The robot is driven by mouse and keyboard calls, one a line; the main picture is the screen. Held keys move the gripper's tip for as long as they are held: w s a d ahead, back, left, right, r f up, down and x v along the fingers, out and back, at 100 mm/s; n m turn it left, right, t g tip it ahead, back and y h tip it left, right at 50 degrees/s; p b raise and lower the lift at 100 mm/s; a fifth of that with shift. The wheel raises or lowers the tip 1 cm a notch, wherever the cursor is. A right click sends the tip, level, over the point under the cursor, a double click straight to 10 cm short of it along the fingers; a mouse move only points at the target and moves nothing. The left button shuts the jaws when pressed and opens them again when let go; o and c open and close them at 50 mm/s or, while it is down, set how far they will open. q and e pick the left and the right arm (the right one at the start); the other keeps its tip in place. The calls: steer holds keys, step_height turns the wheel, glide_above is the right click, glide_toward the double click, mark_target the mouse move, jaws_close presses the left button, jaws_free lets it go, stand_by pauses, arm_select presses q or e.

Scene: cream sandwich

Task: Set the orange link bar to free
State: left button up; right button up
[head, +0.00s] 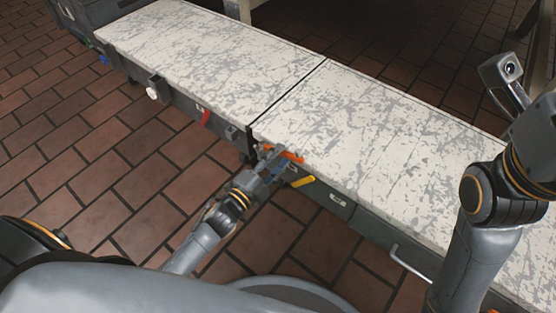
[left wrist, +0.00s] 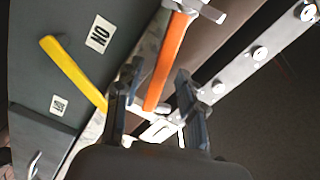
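The orange link bar (head: 290,155) is on the front side of the long counter, near the seam between its two tops. It also shows in the left wrist view (left wrist: 166,62), running from a metal piece at the top down between my fingers. My left gripper (head: 268,150) is at the bar. In the left wrist view my left gripper (left wrist: 156,92) is open, with one finger on each side of the bar's lower end and a gap to each. My right arm is at the right of the head view; its fingers cannot be made out clearly.
A yellow handle (head: 302,182) sticks out just right of the bar, and a red lever (head: 206,117) is to the left. A white knob (head: 152,92) and a metal pull handle (head: 410,264) also project. The marbled counter top (head: 340,120) is bare.

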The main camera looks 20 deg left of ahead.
arm_select(q)
jaws_close()
steer(key=shift+d+f+m, duration=0.1)
steer(key=shift+f+m, duration=0.15)
steer(key=shift+m, duration=0.25)
jaws_free()
